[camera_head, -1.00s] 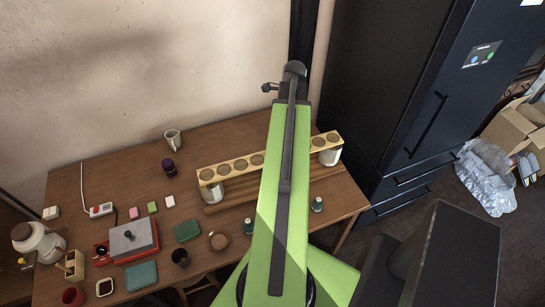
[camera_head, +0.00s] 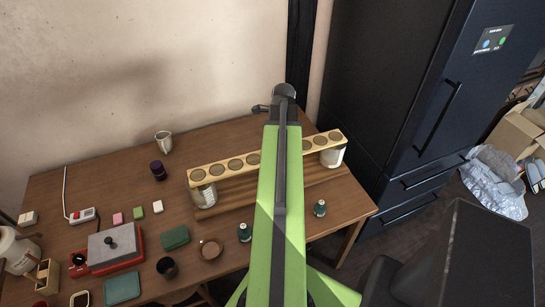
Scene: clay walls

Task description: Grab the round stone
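I cannot make out a round stone for certain. A round brown dish-like thing (camera_head: 210,249) lies near the front of the wooden table (camera_head: 110,185), left of my arm. A grey slab with a black knob (camera_head: 112,243) sits on a red base at the left. My green arm reaches up over the table, and its far end with my gripper (camera_head: 260,109) shows small near the back wall. The fingers are too small and partly hidden to tell open or shut. Nothing is visibly held there. My arm covers part of the table's middle.
A wooden rack with round holes (camera_head: 228,168) stands on the table behind my arm, with jars at its ends. Small green bottles (camera_head: 319,208) stand either side of my arm. A white mug (camera_head: 163,141) is at the back. A dark fridge (camera_head: 400,100) stands at the right.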

